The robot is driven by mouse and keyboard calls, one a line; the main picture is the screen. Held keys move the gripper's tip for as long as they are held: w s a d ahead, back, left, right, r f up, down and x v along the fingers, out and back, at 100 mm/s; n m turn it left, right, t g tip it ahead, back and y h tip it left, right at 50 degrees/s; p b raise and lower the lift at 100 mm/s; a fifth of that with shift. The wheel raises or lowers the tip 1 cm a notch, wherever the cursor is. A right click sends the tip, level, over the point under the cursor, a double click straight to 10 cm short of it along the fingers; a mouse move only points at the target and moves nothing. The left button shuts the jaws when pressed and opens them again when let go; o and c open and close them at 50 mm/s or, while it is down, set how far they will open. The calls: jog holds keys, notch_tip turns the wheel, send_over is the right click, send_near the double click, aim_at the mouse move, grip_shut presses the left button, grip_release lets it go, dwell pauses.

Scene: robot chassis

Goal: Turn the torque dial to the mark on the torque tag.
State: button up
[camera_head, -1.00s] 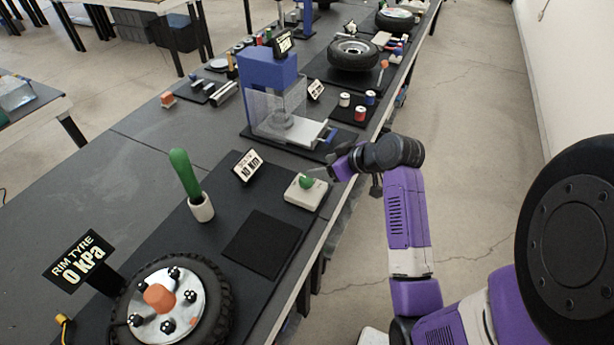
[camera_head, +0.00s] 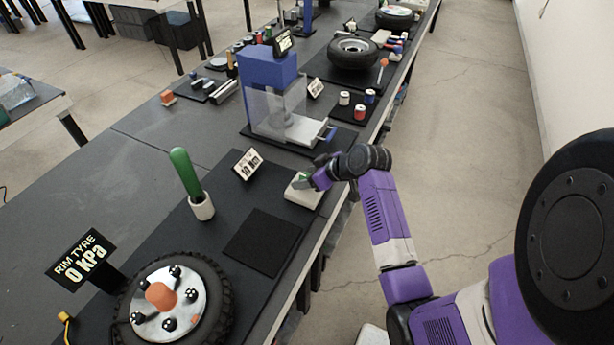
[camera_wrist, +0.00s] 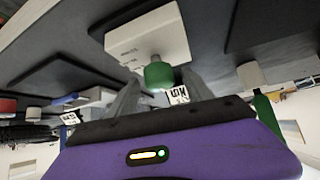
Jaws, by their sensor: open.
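The torque dial is a green knob (camera_wrist: 158,76) on a white box (camera_head: 306,197) at the bench's right edge. The box also shows in the wrist view (camera_wrist: 148,36), with small print too blurred to read. In the wrist view my gripper (camera_wrist: 157,82) is open, one finger on each side of the knob. I cannot tell whether they touch it. The torque tag (camera_head: 247,164) stands upright left of the box and reads about 10 Nm. The dial's pointer is not readable.
A green-handled tool stands in a white cup (camera_head: 202,207) left of the box. A black mat (camera_head: 262,242) lies in front. A blue press with a clear guard (camera_head: 272,108) stands behind.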

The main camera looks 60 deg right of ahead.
grip_shut()
